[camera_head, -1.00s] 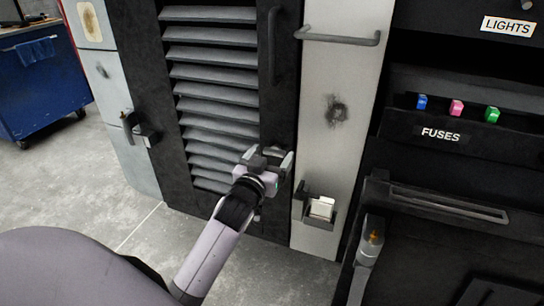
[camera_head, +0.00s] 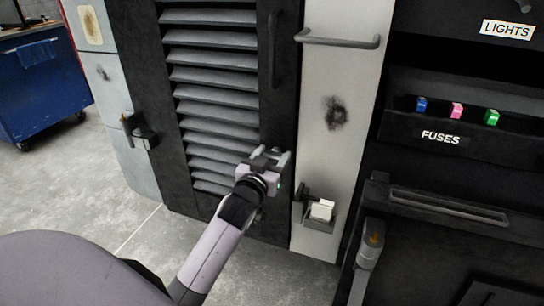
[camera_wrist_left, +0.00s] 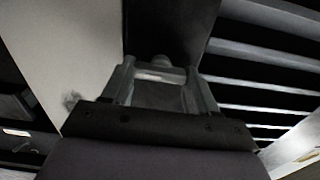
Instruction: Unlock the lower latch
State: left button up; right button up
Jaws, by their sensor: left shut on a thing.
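The louvred door (camera_head: 215,85) is dark-framed with grey slats. The lower latch (camera_wrist_left: 160,74) is a small grey bar with a rounded end at the door frame's lower right, seen in the left wrist view. My left gripper (camera_head: 270,158) is shut on it, one finger on each side. The left gripper also shows in the wrist view (camera_wrist_left: 160,88). In the head view the fingers hide most of the latch, so its turn is hard to tell. My right gripper is not in view.
A dark handle (camera_head: 273,48) is higher on the door frame. A pale panel with a bar handle (camera_head: 338,38) and a small holder with a white block (camera_head: 321,210) stands to the right. A black latch (camera_head: 140,132) is at left. Fuses (camera_head: 457,110) sit far right.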

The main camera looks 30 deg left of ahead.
pick_arm(q)
jog(key=m+p, duration=0.2)
jog(key=m, duration=0.1)
jog(key=shift+r, duration=0.1)
jog(key=m+p, duration=0.1)
jog(key=m, duration=0.3)
jog(key=shift+d+p, duration=0.1)
jog(key=shift+p, duration=0.2)
jog(key=m, duration=0.2)
jog(key=m+p, duration=0.1)
jog(key=m, duration=0.2)
jog(key=shift+f+m, duration=0.2)
jog(key=shift+m, duration=0.1)
jog(key=m, duration=0.4)
jog(key=shift+m, duration=0.4)
jog(key=o, duration=1.1)
jog(key=shift+c, duration=0.2)
jog(key=v, duration=0.7)
